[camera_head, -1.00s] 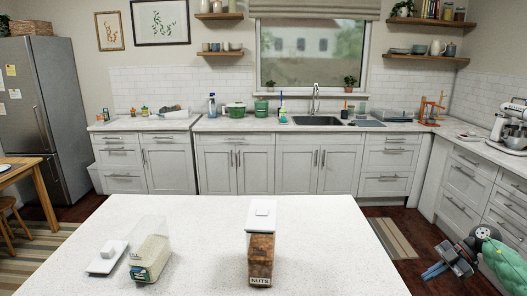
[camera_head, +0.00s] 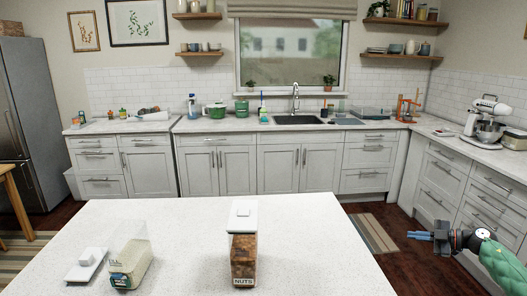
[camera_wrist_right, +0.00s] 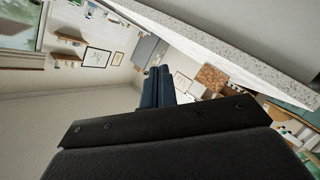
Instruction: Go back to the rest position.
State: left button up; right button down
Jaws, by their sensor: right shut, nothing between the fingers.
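My right gripper (camera_head: 421,236) is at the lower right in the head view, beside the right edge of the white island, over the floor. Its blue fingers are closed together and hold nothing. In the right wrist view the closed fingers (camera_wrist_right: 158,87) show in the middle, with the island's edge above them. My left gripper is not in view.
On the white island (camera_head: 180,235) stand a clear container labelled NUTS (camera_head: 243,258) with a white lid and a tilted clear container with pale contents (camera_head: 131,262). A loose white lid (camera_head: 87,262) lies beside it. The back counter (camera_head: 240,122) holds a sink and several items.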

jog(key=w+d+r+m+t+h, duration=0.6)
jog(key=w+d+r+t, duration=0.1)
jog(key=d+t, duration=0.2)
jog(key=d+m+h, duration=0.6)
jog(key=d+h, duration=0.4)
jog(key=s+d+f+m+g+h, duration=0.65)
jog(key=s+d+f+g, duration=0.35)
jog(key=s+f+g, duration=0.25)
jog(key=s+a+f+n+g+y, duration=0.15)
jog(key=s+a+f, duration=0.35)
jog(key=a+f, duration=0.65)
jog(key=s+a+f+y, duration=0.3)
jog(key=s+a+f, duration=0.2)
jog(key=a+f, duration=0.65)
jog(key=s+a+f+n+g+y, duration=0.15)
jog(key=s+a+f, duration=0.35)
jog(key=a+f, duration=0.65)
jog(key=s+a+f+y, duration=0.2)
jog(key=s+a, duration=0.6)
jog(key=a, duration=0.4)
jog(key=s+a+f+m+g+y, duration=0.1)
jog(key=s+a+f, duration=0.2)
jog(key=s+a, duration=0.6)
jog(key=s+a+f+y, duration=0.2)
jog(key=s+a, duration=0.7)
jog(key=a, duration=0.6)
jog(key=shift+f+y, duration=0.25)
jog(key=shift+y, duration=0.1)
